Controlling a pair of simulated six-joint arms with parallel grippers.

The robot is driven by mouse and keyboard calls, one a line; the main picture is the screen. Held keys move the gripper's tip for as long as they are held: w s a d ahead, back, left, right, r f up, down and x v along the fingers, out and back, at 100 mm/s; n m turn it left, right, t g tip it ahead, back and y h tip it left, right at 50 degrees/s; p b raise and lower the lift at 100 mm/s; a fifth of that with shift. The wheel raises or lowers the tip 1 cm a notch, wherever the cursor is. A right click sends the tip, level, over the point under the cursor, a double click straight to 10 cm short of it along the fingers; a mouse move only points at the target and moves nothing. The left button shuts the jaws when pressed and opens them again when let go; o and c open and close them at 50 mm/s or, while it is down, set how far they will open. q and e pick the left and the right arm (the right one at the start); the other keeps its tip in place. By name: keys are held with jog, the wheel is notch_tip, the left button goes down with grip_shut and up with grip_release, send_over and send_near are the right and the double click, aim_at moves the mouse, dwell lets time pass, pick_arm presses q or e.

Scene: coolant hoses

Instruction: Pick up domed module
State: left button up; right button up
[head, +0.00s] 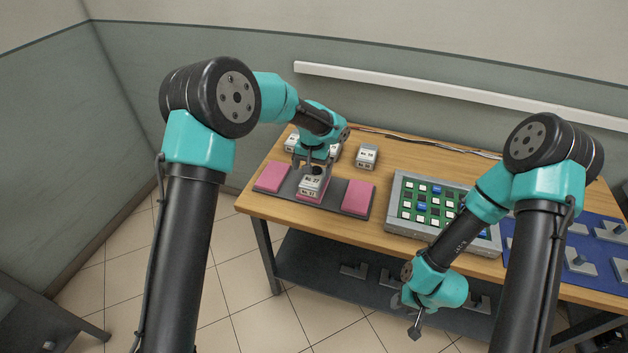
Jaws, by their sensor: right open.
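A white module (313,183) with a printed number label sits on the middle of a dark grey tray (335,209) with pink pads. A small dark rounded shape shows at its top, but I cannot tell for sure that it is a dome. My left gripper (312,166) points down right at this module, its fingers apart on either side. I cannot tell whether they touch it. My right gripper (409,318) is open and empty, in front of the table's front edge and below its top. Other white modules stand behind the tray, one of them (367,156) in clear view; others are partly hidden by my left arm.
A grey-framed green board (412,226) with blue, white and black blocks lies right of the tray, partly behind my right arm. A blue mat (602,252) with grey brackets lies at the far right. Cables run along the wooden table's back. Grey parts lie on the lower shelf (310,262).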

aim_at(314, 176)
pick_arm(q)
jog(key=f, duration=0.5)
jog(key=shift+w+d, duration=0.15)
jog(key=shift+d, duration=0.05)
jog(key=c, duration=1.3)
jog(key=shift+o, duration=0.2)
jog(key=shift+r, duration=0.1)
jog(key=shift+r, duration=0.4)
notch_tip(314, 176, up, 3)
jog(key=shift+f, duration=0.1)
jog(key=s+d+r, duration=0.1)
jog(key=s, duration=1.5)
jog(key=shift+d+r, duration=0.15)
jog(key=shift+d, duration=0.15)
